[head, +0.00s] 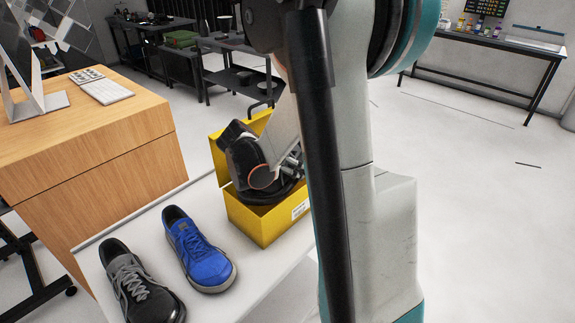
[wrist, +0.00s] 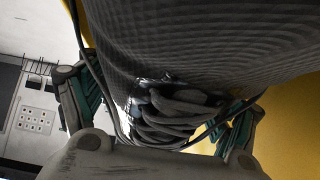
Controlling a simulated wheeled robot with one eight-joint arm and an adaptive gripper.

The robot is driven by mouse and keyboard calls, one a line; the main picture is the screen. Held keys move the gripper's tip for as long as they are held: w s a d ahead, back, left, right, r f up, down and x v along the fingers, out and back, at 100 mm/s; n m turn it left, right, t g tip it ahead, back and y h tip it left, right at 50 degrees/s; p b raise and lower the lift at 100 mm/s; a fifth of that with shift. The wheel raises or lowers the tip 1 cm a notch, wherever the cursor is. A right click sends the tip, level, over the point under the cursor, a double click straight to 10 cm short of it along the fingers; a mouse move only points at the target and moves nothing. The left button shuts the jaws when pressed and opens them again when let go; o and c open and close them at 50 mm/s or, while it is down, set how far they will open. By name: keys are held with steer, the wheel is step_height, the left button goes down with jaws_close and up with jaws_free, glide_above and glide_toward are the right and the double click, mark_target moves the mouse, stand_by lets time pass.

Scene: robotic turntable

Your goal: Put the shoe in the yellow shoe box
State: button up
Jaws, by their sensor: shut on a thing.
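The yellow shoe box (head: 258,222) stands on the white table with its lid raised at the back. A dark shoe (head: 243,160) is at the box opening, tilted, with its lower part inside or just over the box. My gripper (head: 288,168) comes down from above right and is shut on this shoe; the arm partly hides the grip. In the wrist view the dark grey knit shoe (wrist: 215,45) with thick laces fills the middle, between the two teal-sided fingers. Yellow box surface (wrist: 288,125) shows behind it. Whether the shoe touches the box floor is hidden.
A blue shoe (head: 200,254) and a grey-black laced shoe (head: 137,289) lie on the white table (head: 95,252), left of the box. A wooden desk (head: 105,150) with a keyboard stands behind left. My arm hides the area right of the box.

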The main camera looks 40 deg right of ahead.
steer(key=shift+f, duration=0.4)
steer(key=o, duration=1.3)
steer(key=shift+r, duration=0.15)
steer(key=shift+r, duration=0.3)
steer(key=p+v, duration=0.3)
steer(key=v, duration=0.4)
steer(key=shift+r, duration=0.2)
steer(key=shift+s+a+r, duration=0.1)
steer(key=shift+a+r, duration=0.25)
steer(key=shift+a, duration=0.15)
steer(key=s+a+r+n+t+y, duration=0.2)
steer(key=s+a+n+y, duration=0.1)
steer(key=a, duration=0.5)
steer(key=s+a+r+n+t+y, duration=0.2)
steer(key=s+a+n+y, duration=0.1)
steer(key=s+a+n, duration=0.3)
steer(key=s+a+r+n+t+y, duration=0.2)
steer(key=s+a+n+y, duration=0.1)
steer(key=a+n, duration=0.5)
steer(key=s+a, duration=0.1)
steer(key=a, duration=0.2)
steer(key=shift+s+a+r, duration=0.2)
steer(key=shift+s, duration=0.15)
